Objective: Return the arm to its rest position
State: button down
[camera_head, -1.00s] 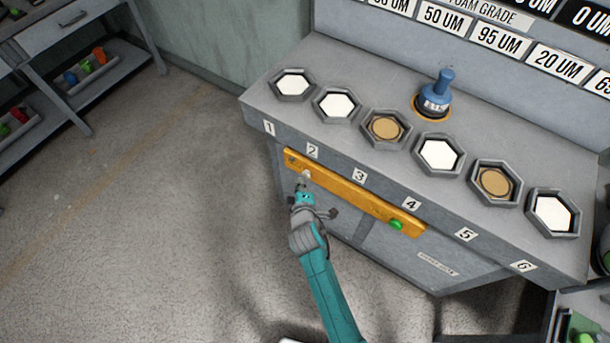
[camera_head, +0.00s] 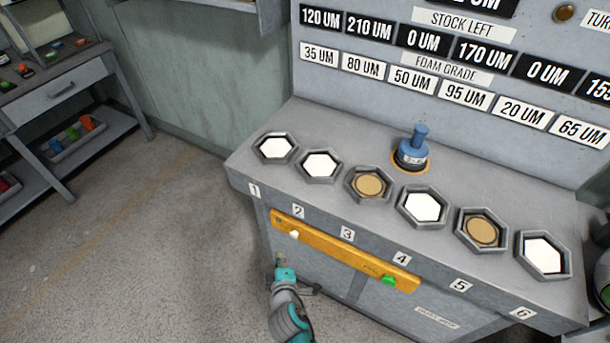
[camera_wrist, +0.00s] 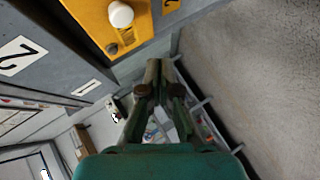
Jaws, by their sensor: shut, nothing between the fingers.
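My gripper (camera_head: 281,262) is low in front of the grey bench, below the left end of the yellow panel (camera_head: 335,250). In the wrist view my gripper (camera_wrist: 159,65) is shut and empty, its fingertips together. The white button (camera_head: 294,234) at the panel's left end is just above the gripper and apart from it; it also shows in the wrist view, where the white button (camera_wrist: 121,14) is up and left of the fingertips. The green button (camera_head: 388,280) is at the panel's right end.
The bench top (camera_head: 300,195) holds a row of hexagonal sockets numbered 1 to 6, some white, two with tan discs. A blue-handled press (camera_head: 413,150) stands behind them. A shelf unit (camera_head: 60,100) is at the far left. The floor (camera_head: 150,240) left of the bench is clear.

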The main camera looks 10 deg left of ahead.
jog(key=shift+d, duration=0.1)
jog(key=s+d+m, duration=0.4)
jog(key=s+d, duration=0.5)
jog(key=d, duration=0.2)
jog(key=s+d+m, duration=0.3)
jog(key=s+d, duration=0.5)
jog(key=d, duration=0.3)
jog(key=s+d+r+m+t+h, duration=0.1)
jog(key=s+d+r+m+h, duration=0.1)
jog(key=s+d+r+m, duration=0.4)
jog(key=s+d+r+m+t+h, duration=0.1)
jog(key=s+d+r+m, duration=0.4)
jog(key=s+r, duration=0.8)
jog(key=shift+s+d+r+m+t+h, duration=0.4)
jog(key=shift+r+h, duration=0.4)
jog(key=shift+h, duration=0.1)
